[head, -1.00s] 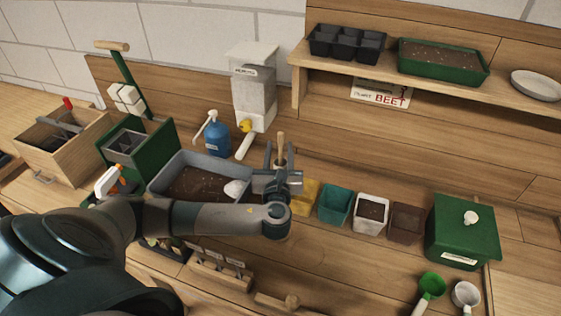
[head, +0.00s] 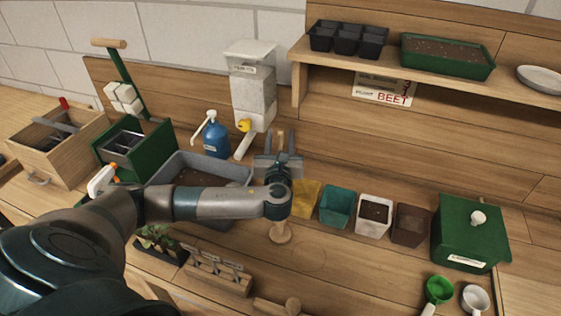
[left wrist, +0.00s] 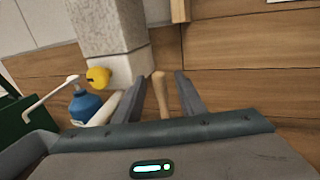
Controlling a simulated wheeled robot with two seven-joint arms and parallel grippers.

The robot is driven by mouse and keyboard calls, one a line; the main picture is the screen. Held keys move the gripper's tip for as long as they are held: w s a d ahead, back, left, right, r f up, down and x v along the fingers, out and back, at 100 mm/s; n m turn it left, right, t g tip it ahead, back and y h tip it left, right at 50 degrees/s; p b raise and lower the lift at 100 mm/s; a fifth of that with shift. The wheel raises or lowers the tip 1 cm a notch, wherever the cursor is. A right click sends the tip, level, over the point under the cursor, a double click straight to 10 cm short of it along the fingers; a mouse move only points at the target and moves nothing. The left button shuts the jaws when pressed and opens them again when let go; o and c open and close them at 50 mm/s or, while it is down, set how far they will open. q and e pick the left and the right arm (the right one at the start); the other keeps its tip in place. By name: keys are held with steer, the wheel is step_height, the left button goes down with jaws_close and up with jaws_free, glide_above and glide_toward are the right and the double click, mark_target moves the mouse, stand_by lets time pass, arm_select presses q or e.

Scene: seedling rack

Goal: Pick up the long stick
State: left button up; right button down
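The long stick (head: 281,139) is pale wood and stands about upright. Its upper end shows between the fingers of my left gripper (head: 278,164). A rounded wooden piece (head: 280,232) shows below my wrist, in line with the stick; my wrist hides the stretch between them, so I cannot tell if they are one piece. In the left wrist view the stick (left wrist: 161,93) stands between the two fingers of my left gripper (left wrist: 158,92), with a visible gap on both sides. The fingers look open around it. My right gripper is not in view.
A grey soil tub (head: 205,165) is left of my gripper, with a blue pump bottle (head: 216,141) and a hopper dispenser (head: 251,85) behind. A yellow pot (head: 306,196) and a teal pot (head: 337,205) are close on the right. A wooden label holder (head: 217,275) is in front.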

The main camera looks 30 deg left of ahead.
arm_select(q)
steer(key=shift+w+a+r, duration=0.1)
steer(key=shift+w, duration=0.05)
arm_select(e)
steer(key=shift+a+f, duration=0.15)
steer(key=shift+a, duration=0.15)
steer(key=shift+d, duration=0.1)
arm_select(q)
jaws_close()
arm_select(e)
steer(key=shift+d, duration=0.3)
